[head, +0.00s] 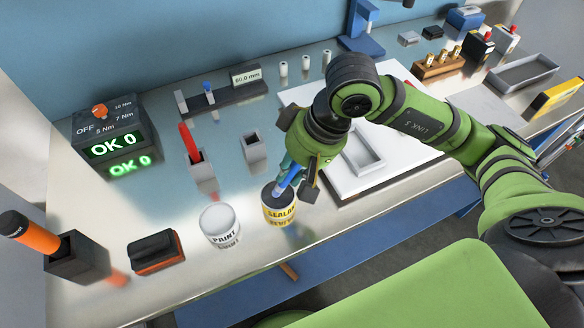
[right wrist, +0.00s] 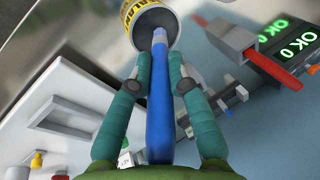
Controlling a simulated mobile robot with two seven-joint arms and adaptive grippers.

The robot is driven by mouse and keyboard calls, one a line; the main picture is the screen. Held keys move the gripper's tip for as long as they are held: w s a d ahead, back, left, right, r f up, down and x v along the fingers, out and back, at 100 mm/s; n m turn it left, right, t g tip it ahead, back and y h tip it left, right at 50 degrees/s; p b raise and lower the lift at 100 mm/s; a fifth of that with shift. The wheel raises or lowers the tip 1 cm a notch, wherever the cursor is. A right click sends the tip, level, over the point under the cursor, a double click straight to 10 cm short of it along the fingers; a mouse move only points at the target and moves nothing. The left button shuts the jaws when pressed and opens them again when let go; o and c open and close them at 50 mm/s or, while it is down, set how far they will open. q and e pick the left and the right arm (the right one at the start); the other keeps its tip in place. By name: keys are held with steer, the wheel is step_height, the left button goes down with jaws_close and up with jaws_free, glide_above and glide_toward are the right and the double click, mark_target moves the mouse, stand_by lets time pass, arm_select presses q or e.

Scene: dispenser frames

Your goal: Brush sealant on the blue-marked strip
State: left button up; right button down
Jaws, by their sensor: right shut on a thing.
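My right gripper (head: 302,172) is shut on the blue handle of a brush (head: 287,180). In the right wrist view, my gripper's two green fingers (right wrist: 160,78) flank the blue brush (right wrist: 159,110), whose pale end reaches the sealant can (right wrist: 150,22). My left gripper is not in view.
The paint can (head: 220,224) stands left of the sealant can. A red-handled tool sits in a grey holder (head: 196,170); an empty-looking grey holder (head: 253,147) is beside it. A grey frame (head: 362,157) lies on the white board (head: 405,163) behind my right arm.

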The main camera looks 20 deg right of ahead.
steer(key=shift+s+f, duration=0.1)
steer(key=shift+r+p, duration=0.4)
steer(key=shift+r, duration=0.45)
steer(key=shift+r+p, duration=1)
steer(key=shift+r, duration=1.75)
